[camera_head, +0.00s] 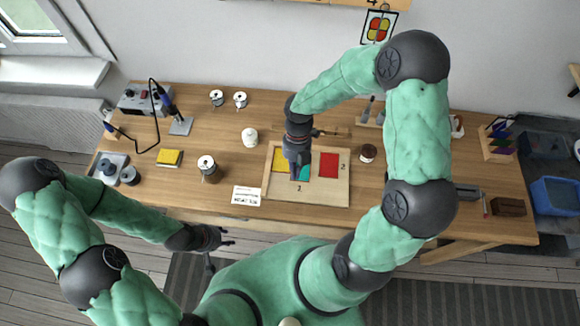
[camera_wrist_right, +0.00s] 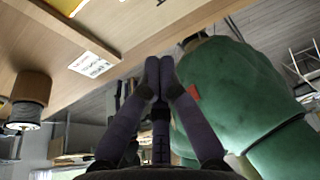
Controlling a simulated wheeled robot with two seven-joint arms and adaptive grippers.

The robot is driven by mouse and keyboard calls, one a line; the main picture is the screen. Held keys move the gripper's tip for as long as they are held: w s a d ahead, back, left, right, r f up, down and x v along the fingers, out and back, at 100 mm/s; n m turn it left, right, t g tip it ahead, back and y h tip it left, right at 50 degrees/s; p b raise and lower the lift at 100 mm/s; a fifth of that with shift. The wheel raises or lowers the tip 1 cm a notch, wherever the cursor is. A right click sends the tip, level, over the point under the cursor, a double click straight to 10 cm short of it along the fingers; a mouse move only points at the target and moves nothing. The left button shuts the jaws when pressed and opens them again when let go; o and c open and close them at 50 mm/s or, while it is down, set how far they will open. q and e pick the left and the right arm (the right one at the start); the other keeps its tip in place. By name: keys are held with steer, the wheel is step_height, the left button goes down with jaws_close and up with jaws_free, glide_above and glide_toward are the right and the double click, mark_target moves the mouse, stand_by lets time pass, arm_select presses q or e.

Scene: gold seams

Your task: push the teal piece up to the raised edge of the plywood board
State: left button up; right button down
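The teal piece (camera_head: 304,171) lies on the plywood board (camera_head: 325,192), between a yellow piece (camera_head: 279,158) and a red piece (camera_head: 328,165). My right gripper (camera_head: 295,175) hangs over the board's left part and hides some of the teal piece. Whether it touches the piece cannot be told. In the right wrist view its fingers (camera_wrist_right: 159,65) are together, with nothing visible between them; the teal piece does not show there. My left gripper (camera_head: 230,240) is in front of the table's near edge, away from the board. Its finger opening is unclear.
A white card (camera_head: 246,196) lies left of the board and shows in the right wrist view (camera_wrist_right: 92,64). A spool (camera_head: 207,164), a white jar (camera_head: 250,137) and a dark jar (camera_head: 368,152) stand around the board. The tabletop right of the board is partly covered by my right arm.

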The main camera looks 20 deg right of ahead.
mark_target(293, 199)
steer(key=b+x, duration=0.1)
steer(key=x, duration=0.9)
steer(key=shift+s+b, duration=0.25)
steer(key=shift+b, duration=0.1)
steer(key=w+d, duration=0.1)
steer(key=w, duration=0.2)
steer(key=shift+d+r, duration=0.15)
steer(key=shift+d, duration=0.2)
steer(key=shift+w+d, duration=0.2)
steer(key=shift+w, duration=0.1)
steer(key=shift+w+d, duration=0.45)
steer(key=shift+w, duration=0.25)
steer(key=shift+w+d, duration=0.4)
steer(key=shift+w, duration=0.25)
steer(key=shift+s+a, duration=0.1)
steer(key=shift+a, duration=0.05)
